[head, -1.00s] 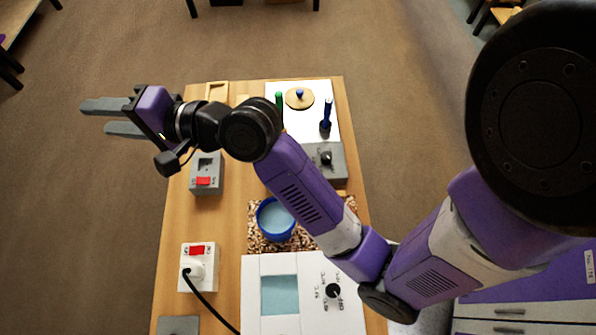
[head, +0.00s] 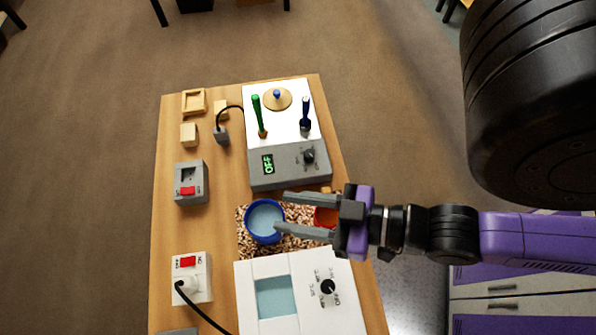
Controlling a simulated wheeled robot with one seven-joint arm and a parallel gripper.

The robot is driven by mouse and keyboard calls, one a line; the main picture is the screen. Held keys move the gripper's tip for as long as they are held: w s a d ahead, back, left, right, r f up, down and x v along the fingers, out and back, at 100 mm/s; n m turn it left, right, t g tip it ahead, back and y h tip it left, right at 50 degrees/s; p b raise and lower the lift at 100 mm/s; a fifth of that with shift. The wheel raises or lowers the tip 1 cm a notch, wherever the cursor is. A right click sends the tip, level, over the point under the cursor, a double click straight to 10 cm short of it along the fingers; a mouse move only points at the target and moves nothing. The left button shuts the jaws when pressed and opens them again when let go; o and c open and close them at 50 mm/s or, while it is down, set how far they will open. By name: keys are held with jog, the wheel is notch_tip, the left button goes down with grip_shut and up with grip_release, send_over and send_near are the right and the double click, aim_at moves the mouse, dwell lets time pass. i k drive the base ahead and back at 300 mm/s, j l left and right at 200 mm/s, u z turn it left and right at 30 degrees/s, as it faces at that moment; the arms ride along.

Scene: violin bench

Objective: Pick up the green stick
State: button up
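The green stick (head: 258,115) stands nearly upright, leaning slightly, on the white top of a grey device at the far end of the bench. Its lower end is brownish. My gripper (head: 281,213) is open and empty, its two fingers pointing left over the speckled mat and the blue bowl. It is nearer to me than the green stick and well apart from it. A dark blue stick (head: 306,112) stands to the right of the green one on the same white top.
The grey device (head: 290,168) has a display reading OFF and a knob. A wooden disc with a blue knob (head: 277,97) lies behind the sticks. A blue bowl (head: 251,232) and red bowl (head: 325,217) sit near my gripper. Switch boxes (head: 191,184) line the left side.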

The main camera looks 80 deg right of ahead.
aim_at(255, 98)
jog(key=k+z, duration=0.25)
jog(key=k, duration=1)
